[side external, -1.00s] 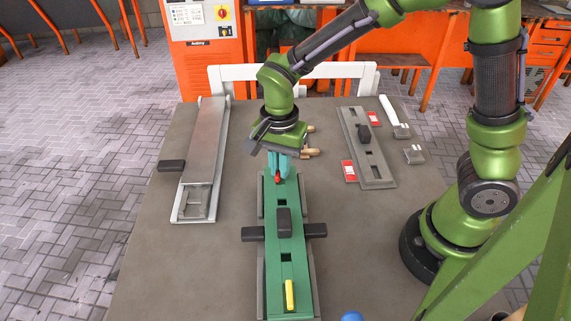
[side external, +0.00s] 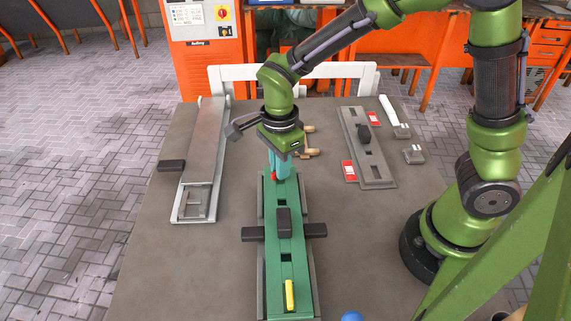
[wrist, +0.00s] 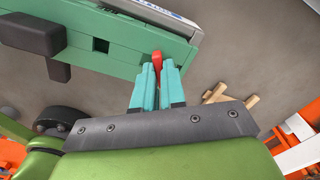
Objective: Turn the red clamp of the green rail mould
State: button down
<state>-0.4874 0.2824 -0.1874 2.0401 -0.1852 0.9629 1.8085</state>
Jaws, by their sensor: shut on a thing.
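The green rail mould (side external: 286,255) lies lengthwise on the grey table, with black handles at its sides and a black knob on top. The red clamp (wrist: 156,60) sits at its far end; in the side view only a bit of red (side external: 273,176) shows beside the fingers. My gripper (wrist: 158,70) has teal fingers and is shut on the red clamp, one finger on each side. It also shows in the side view (side external: 278,176), pointing down at the mould's far end. A yellow clamp (side external: 289,294) lies along the mould's near end.
A long grey metal mould (side external: 205,155) lies at the left of the table. A smaller grey plate (side external: 366,150) with a black knob lies at the right, near red-and-white cards (side external: 349,171) and small metal parts (side external: 413,155).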

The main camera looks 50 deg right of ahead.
jog(key=m, duration=0.2)
jog(key=shift+m, duration=0.4)
jog(key=m, duration=0.3)
jog(key=shift+m, duration=0.4)
jog(key=c, duration=1.1)
grip_release()
jog(key=shift+o, duration=0.2)
jog(key=shift+r, duration=0.15)
jog(key=shift+r, duration=3.4)
